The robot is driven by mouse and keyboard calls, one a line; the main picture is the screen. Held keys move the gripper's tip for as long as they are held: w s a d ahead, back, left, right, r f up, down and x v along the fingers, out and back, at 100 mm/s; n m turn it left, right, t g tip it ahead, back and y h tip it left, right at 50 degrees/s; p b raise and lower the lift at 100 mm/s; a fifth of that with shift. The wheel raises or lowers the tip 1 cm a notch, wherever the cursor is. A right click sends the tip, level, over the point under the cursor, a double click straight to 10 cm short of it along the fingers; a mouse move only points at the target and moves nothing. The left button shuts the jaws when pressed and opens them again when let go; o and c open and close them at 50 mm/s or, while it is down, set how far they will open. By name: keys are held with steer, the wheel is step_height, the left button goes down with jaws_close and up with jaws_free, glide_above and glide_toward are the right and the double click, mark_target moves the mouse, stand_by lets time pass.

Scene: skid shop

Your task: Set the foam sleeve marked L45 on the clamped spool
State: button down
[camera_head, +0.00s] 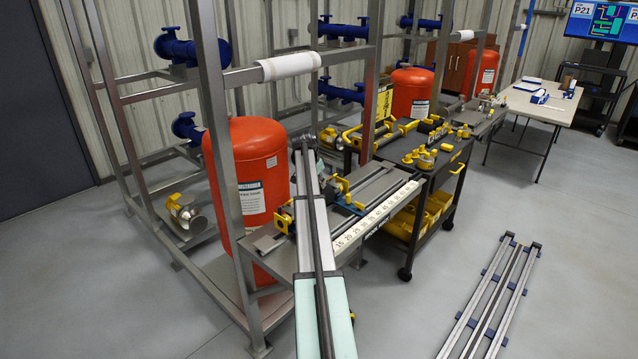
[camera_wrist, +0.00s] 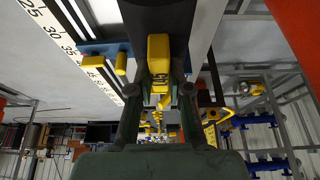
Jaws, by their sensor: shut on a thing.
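My gripper (camera_wrist: 157,98) shows in the wrist view with its two dark fingers on either side of a yellow block (camera_wrist: 158,55), shut on it. I cannot tell what the block belongs to. A white sleeve (camera_head: 290,65) sits around the near rack rail, and another white sleeve (camera_head: 462,36) is on a farther rail. No L45 mark is legible on either. Yellow clamp-like parts (camera_head: 284,219) stand on the bench; I cannot tell which piece is the clamped spool.
A numbered scale (camera_head: 378,216) runs along the bench's front edge and also shows in the wrist view (camera_wrist: 66,47). A dark cart (camera_head: 432,178) with yellow fittings stands beside the bench. Rails (camera_head: 492,300) lie on otherwise open floor.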

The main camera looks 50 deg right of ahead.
steer(key=shift+f+b, duration=0.5)
steer(key=shift+f, duration=0.5)
stand_by(0.8)
steer(key=c, duration=1)
jaws_free()
steer(key=shift+c, duration=0.8)
steer(key=shift+r, duration=0.1)
steer(key=shift+r+p, duration=1.4)
steer(key=shift+r, duration=2.5)
